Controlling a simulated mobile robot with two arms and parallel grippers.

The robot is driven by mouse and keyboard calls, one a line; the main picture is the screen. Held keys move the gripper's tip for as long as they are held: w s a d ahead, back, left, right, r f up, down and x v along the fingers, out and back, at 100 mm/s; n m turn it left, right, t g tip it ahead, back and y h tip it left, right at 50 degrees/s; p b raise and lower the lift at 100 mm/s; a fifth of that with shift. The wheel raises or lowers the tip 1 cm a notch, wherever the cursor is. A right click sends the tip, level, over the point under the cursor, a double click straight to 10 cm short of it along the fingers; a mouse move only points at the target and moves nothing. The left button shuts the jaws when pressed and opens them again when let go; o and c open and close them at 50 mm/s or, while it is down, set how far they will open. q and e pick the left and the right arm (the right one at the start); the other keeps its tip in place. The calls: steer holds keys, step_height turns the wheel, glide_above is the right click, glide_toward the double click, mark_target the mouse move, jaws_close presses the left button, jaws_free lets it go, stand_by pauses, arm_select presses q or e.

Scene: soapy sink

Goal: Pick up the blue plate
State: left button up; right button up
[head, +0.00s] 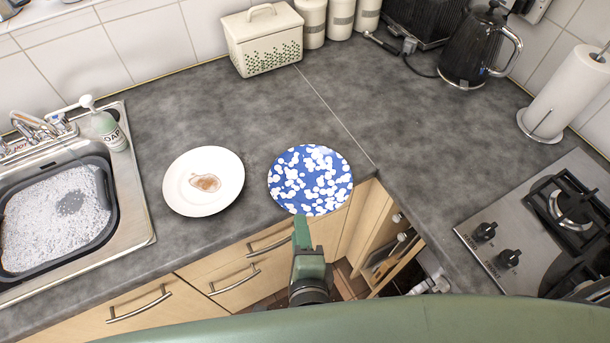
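The blue plate (310,180) has white blotches and lies on the grey worktop close to its front edge, near the inner corner. My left gripper (301,232) is green and comes up from below, with its tip at the near rim of the plate. I see it nearly edge-on, so I cannot tell whether its fingers are apart or whether they touch the rim. My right gripper does not show.
A white plate with a brown stain (203,181) lies left of the blue one. A sink with a foamy basin (58,218) is at the left, beside a soap bottle (108,128). A gas hob (500,258) is at the right.

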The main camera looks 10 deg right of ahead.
mark_target(300, 212)
arm_select(q)
steer(key=x, duration=0.2)
steer(key=p+x, duration=0.1)
steer(key=x, duration=0.2)
steer(key=shift+w+d+f+p, duration=0.25)
steer(key=shift+d+p, duration=0.1)
steer(key=shift+p, duration=0.05)
steer(key=shift+w+f, duration=0.25)
steer(key=shift+w, duration=0.1)
steer(key=shift+c, duration=0.3)
jaws_close()
steer(key=shift+s, duration=0.1)
stand_by(0.4)
